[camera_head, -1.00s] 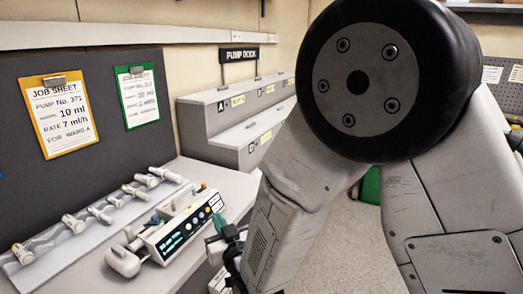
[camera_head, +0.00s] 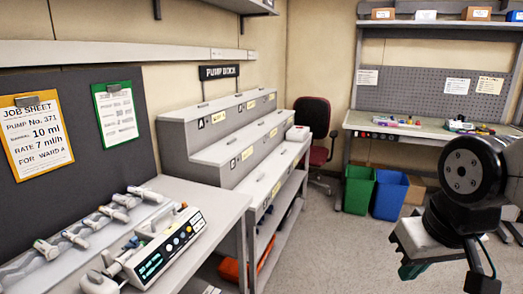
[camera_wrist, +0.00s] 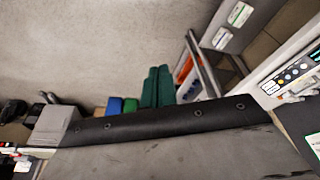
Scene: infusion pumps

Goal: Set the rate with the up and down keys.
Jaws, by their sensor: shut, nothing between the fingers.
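The white infusion pump (camera_head: 165,246) lies on the bench at lower left in the head view, with a lit display (camera_head: 150,266) and a row of coloured keys. Its digits are too small to read. The pump's panel also shows at the right edge of the wrist view (camera_wrist: 292,74). The job sheet (camera_head: 37,133) on an orange clipboard reads pump No. 371, 10 ml, rate 7 ml/h, for ward A. My gripper (camera_head: 408,272) is at the lower right, far from the pump, over the floor side. Its dark green fingers (camera_wrist: 158,86) are together and empty.
Several syringes lie on a rack (camera_head: 70,240) behind the pump. A green clipboard (camera_head: 117,113) hangs beside the job sheet. The stepped pump dock (camera_head: 215,155) stands right of the bench. Green (camera_head: 358,189) and blue (camera_head: 390,194) bins stand under the far workbench (camera_head: 435,132). The floor between is open.

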